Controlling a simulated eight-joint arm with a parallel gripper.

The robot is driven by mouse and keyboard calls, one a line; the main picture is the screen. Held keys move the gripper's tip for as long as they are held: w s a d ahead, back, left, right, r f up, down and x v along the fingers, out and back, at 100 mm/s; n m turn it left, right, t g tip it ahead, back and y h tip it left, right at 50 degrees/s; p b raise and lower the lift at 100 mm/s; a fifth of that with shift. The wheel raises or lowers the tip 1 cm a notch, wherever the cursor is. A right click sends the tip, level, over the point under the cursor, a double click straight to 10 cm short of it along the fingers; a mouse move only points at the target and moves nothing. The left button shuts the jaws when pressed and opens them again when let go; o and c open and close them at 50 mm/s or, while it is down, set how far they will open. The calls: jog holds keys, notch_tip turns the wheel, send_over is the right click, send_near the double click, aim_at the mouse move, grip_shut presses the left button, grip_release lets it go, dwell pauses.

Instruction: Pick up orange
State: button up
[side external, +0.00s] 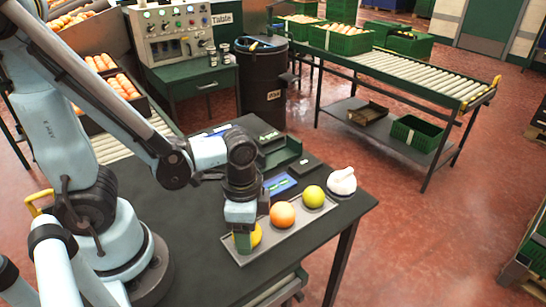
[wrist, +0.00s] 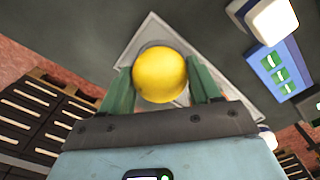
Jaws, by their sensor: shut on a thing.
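My gripper (side external: 244,241) is low over the left end of a shallow grey tray (side external: 287,233), at the front of the dark table. Its green fingers are shut on a yellow round fruit (side external: 256,236). In the wrist view the yellow fruit (wrist: 160,75) sits between the two fingers. In the side view the fingers partly cover it, and I cannot tell whether it still touches the tray. An orange (side external: 283,214) rests on the tray just right of my gripper. A yellow-green fruit (side external: 313,196) lies farther right.
A white object (side external: 342,181) stands beyond the tray's right end. A blue panel (side external: 280,184) and a green open box (side external: 279,153) lie behind the tray. A dark bin (side external: 262,85) stands behind the table. The table's right front corner is clear.

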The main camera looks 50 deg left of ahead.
jog(key=shift+r, duration=0.15)
jog(key=shift+r, duration=0.8)
notch_tip(320, 180, up, 2)
jog(key=shift+r, duration=0.1)
jog(key=s+d+r, duration=0.6)
jog(key=s+d, duration=0.2)
jog(key=w+a+r+n, duration=0.2)
jog(key=w+a, duration=0.1)
jog(key=w, duration=0.6)
jog(key=w+a+r+n, duration=0.2)
jog(key=w+r, duration=0.1)
jog(key=w, duration=0.7)
jog(key=w+a+f+n, duration=0.25)
jog(key=w+a, duration=0.45)
jog(key=a, duration=0.4)
jog(key=w+a+f+n, duration=0.2)
jog(key=w+a+f, duration=0.3)
jog(key=a, duration=0.6)
jog(key=shift+m, duration=0.25)
jog(key=shift+w+f, duration=0.2)
jog(key=shift+f, duration=0.8)
jog(key=shift+w+f, duration=0.2)
jog(key=shift+f, duration=0.85)
jog(key=shift+w+f, duration=0.2)
jog(key=shift+f, duration=0.8)
